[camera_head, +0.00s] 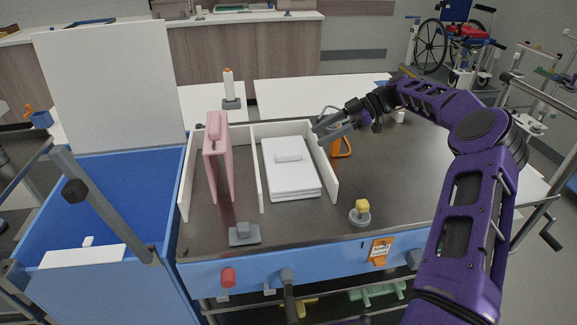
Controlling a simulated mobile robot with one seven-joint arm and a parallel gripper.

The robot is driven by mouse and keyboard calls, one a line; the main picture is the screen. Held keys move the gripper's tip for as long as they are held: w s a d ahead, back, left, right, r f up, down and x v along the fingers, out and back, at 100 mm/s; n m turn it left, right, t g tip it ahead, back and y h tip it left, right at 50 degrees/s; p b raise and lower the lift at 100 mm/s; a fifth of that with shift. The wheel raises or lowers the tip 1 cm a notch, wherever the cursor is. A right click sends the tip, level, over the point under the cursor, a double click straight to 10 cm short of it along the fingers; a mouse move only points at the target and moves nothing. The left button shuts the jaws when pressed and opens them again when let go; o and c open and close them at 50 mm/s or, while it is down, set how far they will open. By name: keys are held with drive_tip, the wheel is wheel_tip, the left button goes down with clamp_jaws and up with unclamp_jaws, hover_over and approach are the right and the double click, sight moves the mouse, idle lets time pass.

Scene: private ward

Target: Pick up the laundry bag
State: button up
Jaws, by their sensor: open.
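A thin pink upright piece with a rounded grip at its top, possibly the laundry bag (217,165), stands in the left compartment of a white-walled divider on the cart top. A folded white stack (293,178) with a small raised grip lies flat in the right compartment. No label shows which is the laundry bag. My gripper (319,132) is open and empty. It is above the back right corner of the divider, nearer the white stack than the pink piece. An orange handled object (341,146) is just right of it, partly hidden by the fingers.
White divider walls (258,168) separate the two compartments. A blue bin (112,190) with a raised white lid (111,88) stands at left. A grey block (244,233) and a yellow-topped knob (361,210) are near the cart's front edge. The dark top at right is mostly clear.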

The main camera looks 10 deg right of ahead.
sight(293, 152)
drive_tip(key=x, duration=0.4)
drive_tip(key=shift+a+f, duration=0.2)
drive_tip(key=shift+a, duration=0.1)
drive_tip(key=shift+s+x, duration=0.2)
drive_tip(key=shift+x, duration=2.4)
drive_tip(key=shift+d+f, duration=0.1)
drive_tip(key=shift+f, duration=0.05)
clamp_jaws()
